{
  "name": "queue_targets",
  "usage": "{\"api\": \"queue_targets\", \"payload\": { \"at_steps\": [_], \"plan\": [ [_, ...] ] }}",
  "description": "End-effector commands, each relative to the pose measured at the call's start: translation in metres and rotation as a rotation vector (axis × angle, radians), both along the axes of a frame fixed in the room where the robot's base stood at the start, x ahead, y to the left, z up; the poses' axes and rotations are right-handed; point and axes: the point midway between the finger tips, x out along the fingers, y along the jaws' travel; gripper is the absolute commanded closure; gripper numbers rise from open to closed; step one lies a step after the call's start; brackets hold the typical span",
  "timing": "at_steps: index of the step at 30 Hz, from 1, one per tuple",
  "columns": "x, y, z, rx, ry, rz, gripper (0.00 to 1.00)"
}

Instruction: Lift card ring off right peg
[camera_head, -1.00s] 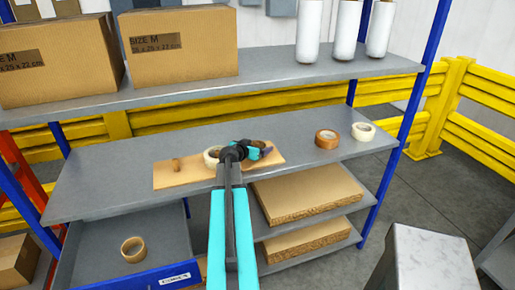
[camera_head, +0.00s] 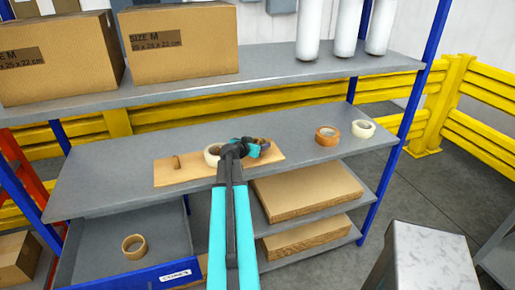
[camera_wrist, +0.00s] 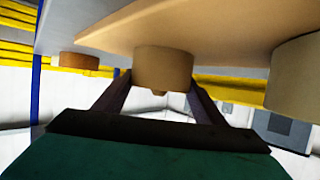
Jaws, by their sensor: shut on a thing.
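My gripper (camera_head: 258,149) is over the board's right end and mostly hides what is there. In the wrist view, which looks upside down, my gripper (camera_wrist: 160,92) has its fingers on both sides of a tan card ring (camera_wrist: 163,66). The tip of the right peg (camera_wrist: 158,93) shows past the ring's rim, so the ring is around the peg. I cannot tell if the ring touches the board.
A brown tape roll (camera_head: 326,136) and a white roll (camera_head: 363,129) stand on the shelf right of the board. A tan roll (camera_head: 134,247) lies in the blue-fronted drawer (camera_head: 160,220). The upper shelf (camera_head: 280,73) with boxes and white rolls overhangs behind.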

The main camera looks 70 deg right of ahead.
Motion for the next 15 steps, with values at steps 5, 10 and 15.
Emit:
{"api": "queue_targets", "payload": {
  "at_steps": [5, 10, 15],
  "plan": [
    [-0.0007, 0.0001, 0.0001, 0.000, 0.000, -0.001, 0.57],
    [-0.0007, 0.0000, 0.0019, -0.001, 0.000, -0.001, 0.57],
    [-0.0006, -0.0001, 0.0097, -0.002, -0.001, -0.002, 0.57]
  ]
}}
